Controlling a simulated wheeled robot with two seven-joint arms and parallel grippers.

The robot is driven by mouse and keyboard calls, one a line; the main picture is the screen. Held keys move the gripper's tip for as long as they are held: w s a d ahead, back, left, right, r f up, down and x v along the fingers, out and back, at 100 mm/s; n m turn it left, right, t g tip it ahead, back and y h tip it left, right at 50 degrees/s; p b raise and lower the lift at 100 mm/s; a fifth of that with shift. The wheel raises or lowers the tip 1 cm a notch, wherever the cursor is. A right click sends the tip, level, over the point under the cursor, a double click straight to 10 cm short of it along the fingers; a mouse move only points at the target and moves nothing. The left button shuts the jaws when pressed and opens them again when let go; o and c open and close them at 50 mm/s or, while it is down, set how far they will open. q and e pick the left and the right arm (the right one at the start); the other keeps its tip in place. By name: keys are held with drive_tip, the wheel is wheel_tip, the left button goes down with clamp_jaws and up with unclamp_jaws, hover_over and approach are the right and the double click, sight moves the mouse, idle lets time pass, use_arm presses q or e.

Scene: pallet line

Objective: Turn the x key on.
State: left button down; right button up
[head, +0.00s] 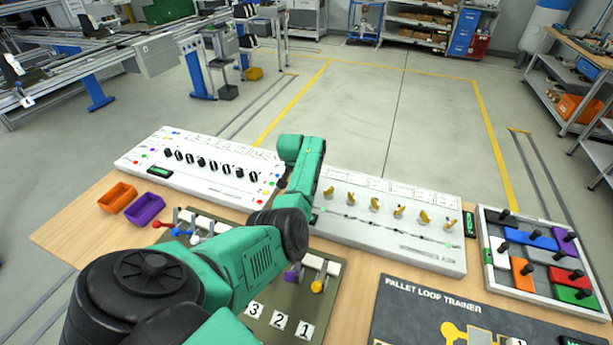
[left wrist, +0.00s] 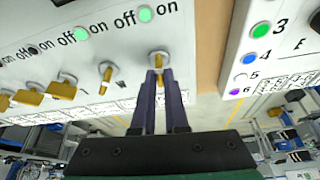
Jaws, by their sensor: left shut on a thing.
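A white panel (head: 390,238) carries a row of yellow keys (head: 375,205) in the head view. The wrist view shows it close up, with several yellow keys (left wrist: 68,83) and printed "on" and "off" marks. My left gripper (left wrist: 160,78) is shut on the end yellow key (left wrist: 158,59), beside the neighbouring panel. This key points nearly straight up and down in that view, while several others lie more sideways. Green lamps (left wrist: 145,13) glow near the two keys at this end; a third lamp is dark. I cannot read the key letters. My arm hides the left gripper in the head view.
A white panel with black knobs (head: 220,185) stands left of the key panel. Orange (head: 117,198) and purple (head: 145,209) bins lie at the left. A switch board (head: 270,300) is in front, partly under my arm. A tray of coloured blocks (head: 484,262) is at the right.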

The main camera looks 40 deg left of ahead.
use_arm(q)
drive_tip(key=shift+a+m+h, duration=0.15)
drive_tip(key=shift+m+h, duration=0.15)
drive_tip(key=shift+m, duration=0.7)
drive_tip(key=shift+m+h+b, duration=0.4)
drive_tip(key=shift+m+b, duration=0.1)
drive_tip(key=shift+m, duration=0.4)
drive_tip(key=m+h+b, duration=0.1)
drive_tip(key=m+b, duration=0.1)
drive_tip(key=shift+a+m, duration=0.1)
drive_tip(key=shift+m, duration=0.2)
drive_tip(key=shift+m+b, duration=0.4)
drive_tip(key=shift+b, duration=0.1)
drive_tip(key=shift+r, duration=0.1)
drive_tip(key=c, duration=0.9)
unclamp_jaws()
drive_tip(key=shift+c, duration=0.2)
